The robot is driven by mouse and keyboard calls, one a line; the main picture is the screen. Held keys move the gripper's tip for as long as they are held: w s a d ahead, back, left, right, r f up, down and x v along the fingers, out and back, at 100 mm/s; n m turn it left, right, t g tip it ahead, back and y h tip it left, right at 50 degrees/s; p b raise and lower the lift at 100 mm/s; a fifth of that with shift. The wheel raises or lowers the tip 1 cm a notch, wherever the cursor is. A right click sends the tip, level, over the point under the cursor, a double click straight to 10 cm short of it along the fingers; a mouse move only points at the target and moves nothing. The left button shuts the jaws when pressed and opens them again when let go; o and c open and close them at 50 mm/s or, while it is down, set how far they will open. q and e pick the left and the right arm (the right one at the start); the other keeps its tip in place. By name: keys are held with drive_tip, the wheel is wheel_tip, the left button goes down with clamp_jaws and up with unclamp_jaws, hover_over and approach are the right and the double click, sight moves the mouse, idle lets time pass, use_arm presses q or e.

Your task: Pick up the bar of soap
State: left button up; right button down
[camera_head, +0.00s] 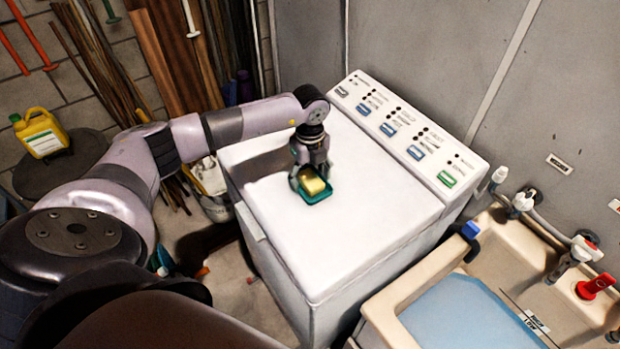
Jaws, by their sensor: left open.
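A yellow bar of soap (312,186) lies in a teal soap dish (317,199) on the white top of the washing machine (370,215). My left gripper (310,178) points down over the soap, its fingers spread to either side of it. The gripper is open. Its fingers hide the far part of the soap and dish, and I cannot tell whether they touch the soap. My right gripper does not show.
The machine's control panel (405,135) rises along its back edge. A sink (485,300) with bluish water and several taps is at the right. A yellow jug (42,133) stands at the left. The machine's top is otherwise clear.

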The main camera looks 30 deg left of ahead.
use_arm(q)
drive_tip(key=shift+c, duration=0.3)
drive_tip(key=c, duration=1.2)
